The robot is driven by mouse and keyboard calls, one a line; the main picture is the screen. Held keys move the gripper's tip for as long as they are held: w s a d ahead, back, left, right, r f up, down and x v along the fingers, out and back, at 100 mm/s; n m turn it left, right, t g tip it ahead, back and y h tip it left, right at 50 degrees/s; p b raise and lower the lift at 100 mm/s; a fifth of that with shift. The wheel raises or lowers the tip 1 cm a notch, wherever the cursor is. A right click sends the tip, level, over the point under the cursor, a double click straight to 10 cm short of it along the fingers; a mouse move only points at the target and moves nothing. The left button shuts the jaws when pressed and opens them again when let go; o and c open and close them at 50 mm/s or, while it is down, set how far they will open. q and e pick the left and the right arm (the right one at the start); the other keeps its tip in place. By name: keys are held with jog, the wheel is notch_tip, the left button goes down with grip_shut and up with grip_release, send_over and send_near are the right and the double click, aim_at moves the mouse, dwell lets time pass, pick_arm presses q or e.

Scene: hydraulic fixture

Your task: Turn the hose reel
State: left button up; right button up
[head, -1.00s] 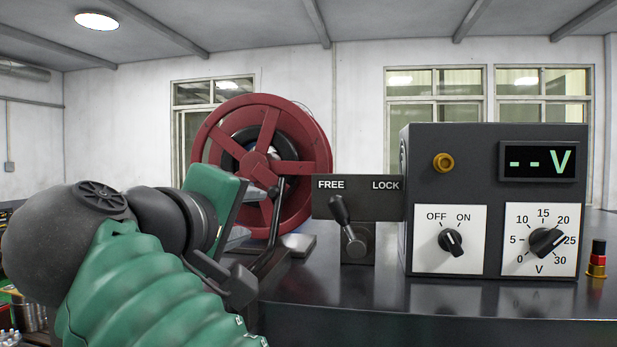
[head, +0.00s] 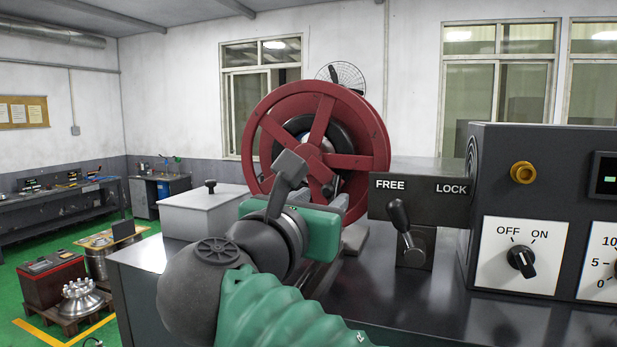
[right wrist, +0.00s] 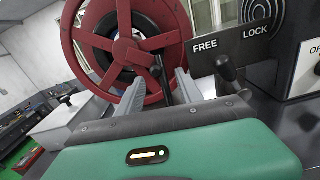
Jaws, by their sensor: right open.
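My right gripper (head: 325,198) is in front of the reel's lower part. In the right wrist view its two pale fingers (right wrist: 158,90) are apart, pointing at the reel. A dark crank handle (right wrist: 163,88) shows between them; I cannot tell if they touch it. In the head view my gripper hides most of the handle. The lever (head: 398,215) below the FREE/LOCK plate leans toward FREE. My left gripper is not in view.
A dark control box (head: 500,190) with an OFF/ON switch (head: 521,260) stands right of the lever. A light grey box (head: 205,208) with a black knob is left of the reel. A battery (head: 50,280) and a workbench (head: 60,208) are farther left.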

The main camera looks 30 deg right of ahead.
aim_at(326, 193)
jog(key=x, duration=0.2)
jog(key=p+x, duration=0.1)
jog(key=x, duration=0.1)
jog(key=p+x, duration=0.1)
jog(key=x, duration=0.2)
jog(key=shift+w+a, duration=0.25)
jog(key=shift+w, duration=0.15)
jog(key=shift+w+p, duration=0.15)
jog(key=shift+p, duration=0.15)
jog(key=shift+s, duration=0.2)
jog(key=shift+d, duration=0.15)
grip_shut()
